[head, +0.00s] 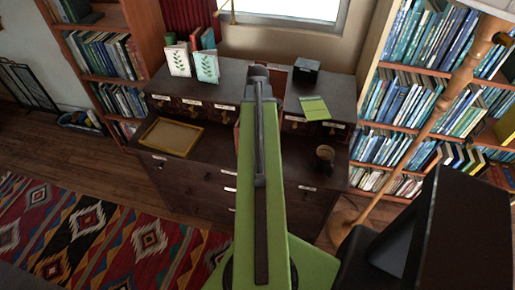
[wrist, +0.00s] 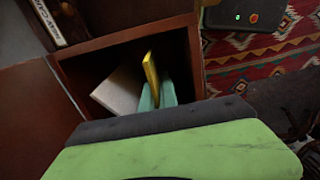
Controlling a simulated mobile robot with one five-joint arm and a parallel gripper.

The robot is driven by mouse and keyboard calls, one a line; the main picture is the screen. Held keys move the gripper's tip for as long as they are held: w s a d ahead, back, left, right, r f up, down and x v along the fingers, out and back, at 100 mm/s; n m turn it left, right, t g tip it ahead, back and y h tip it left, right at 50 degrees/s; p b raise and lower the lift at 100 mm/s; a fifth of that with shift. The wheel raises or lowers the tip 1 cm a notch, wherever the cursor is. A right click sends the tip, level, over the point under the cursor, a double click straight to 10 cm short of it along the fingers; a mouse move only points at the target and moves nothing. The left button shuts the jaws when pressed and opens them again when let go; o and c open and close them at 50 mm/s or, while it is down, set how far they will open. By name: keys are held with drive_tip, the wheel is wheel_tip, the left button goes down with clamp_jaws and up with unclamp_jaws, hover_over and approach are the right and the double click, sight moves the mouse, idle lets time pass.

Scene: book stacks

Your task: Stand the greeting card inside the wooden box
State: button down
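The wooden box shows in the wrist view as an open reddish-brown box (wrist: 125,38). A pale block-like thing (wrist: 117,92), a thin yellow piece (wrist: 151,72) and teal pieces (wrist: 167,93) stand or lean inside it; I cannot tell which of these is a card. In the head view the wooden box (head: 305,69) is partly hidden beside my arm's far end. Two cards with green leaf pictures, a white one (head: 178,61) and a pale blue one (head: 207,67), stand upright on the cabinet's left. My gripper (head: 258,72) is over the cabinet; its fingers cannot be made out.
A yellow-rimmed tray (head: 148,143) lies on the desk at left, and a dark mug (head: 324,156) stands at right. A black box (head: 306,69) and a green flat item (head: 314,108) are on the cabinet's right. A wooden pole (head: 430,125) rises at right.

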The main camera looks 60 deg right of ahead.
drive_tip(key=shift+f, duration=0.35)
wheel_tip(320, 180, down, 5)
drive_tip(key=b, duration=0.4)
drive_tip(key=shift+r+b, duration=0.1)
drive_tip(key=shift+b, duration=0.2)
drive_tip(key=shift+r, duration=0.25)
drive_tip(key=shift+f, duration=0.2)
drive_tip(key=c, duration=1.6)
unclamp_jaws()
drive_tip(key=shift+c, duration=0.2)
drive_tip(key=shift+r, duration=0.1)
wheel_tip(320, 180, up, 12)
drive_tip(key=p, duration=1.2)
drive_tip(key=shift+r+p, duration=0.25)
drive_tip(key=shift+p, duration=0.15)
